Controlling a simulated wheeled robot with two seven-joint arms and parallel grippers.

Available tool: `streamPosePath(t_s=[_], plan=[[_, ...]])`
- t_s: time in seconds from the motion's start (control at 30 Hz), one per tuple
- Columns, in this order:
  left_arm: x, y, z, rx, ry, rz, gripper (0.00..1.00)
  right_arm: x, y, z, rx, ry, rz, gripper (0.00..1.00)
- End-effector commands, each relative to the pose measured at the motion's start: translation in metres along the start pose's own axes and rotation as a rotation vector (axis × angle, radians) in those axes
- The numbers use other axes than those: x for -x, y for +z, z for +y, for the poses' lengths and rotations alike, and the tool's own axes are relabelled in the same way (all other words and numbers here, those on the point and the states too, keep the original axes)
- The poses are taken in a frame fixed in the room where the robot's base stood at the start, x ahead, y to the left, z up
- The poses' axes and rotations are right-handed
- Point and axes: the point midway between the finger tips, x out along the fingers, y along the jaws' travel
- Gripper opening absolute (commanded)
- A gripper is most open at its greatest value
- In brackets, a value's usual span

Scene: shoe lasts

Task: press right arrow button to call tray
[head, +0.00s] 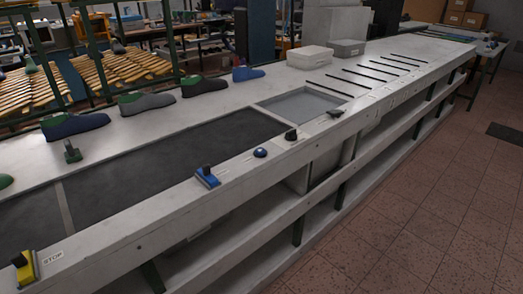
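Several controls sit along the front edge of the long white bench (400,75). A yellow-and-black control (25,268) is at the lower left, beside a STOP label (53,257). No arrow marking is readable, so I cannot tell which is the right arrow button. A grey recessed tray-like area (300,104) lies right of the dark belt (175,155). Neither gripper is in view.
Green-and-dark shoe lasts (75,125) stand along the belt's far side. A white bin (310,57) and a grey bin (347,48) sit farther back. A small dark object (335,113) is near the front edge.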

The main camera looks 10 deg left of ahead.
Motion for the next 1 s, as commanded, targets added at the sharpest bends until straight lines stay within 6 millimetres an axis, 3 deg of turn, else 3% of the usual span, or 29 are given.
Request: streamPosePath(t_s=[0.27, 0.4, 0.5, 1.0], plan=[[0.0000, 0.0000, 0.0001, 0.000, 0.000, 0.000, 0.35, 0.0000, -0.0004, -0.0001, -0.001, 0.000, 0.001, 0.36], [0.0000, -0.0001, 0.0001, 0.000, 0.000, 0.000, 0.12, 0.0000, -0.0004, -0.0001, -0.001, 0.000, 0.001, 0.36], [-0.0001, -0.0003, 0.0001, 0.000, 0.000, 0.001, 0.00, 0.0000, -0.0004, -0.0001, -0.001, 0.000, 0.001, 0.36], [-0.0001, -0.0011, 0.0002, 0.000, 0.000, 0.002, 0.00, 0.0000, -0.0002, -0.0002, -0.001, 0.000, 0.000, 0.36]])
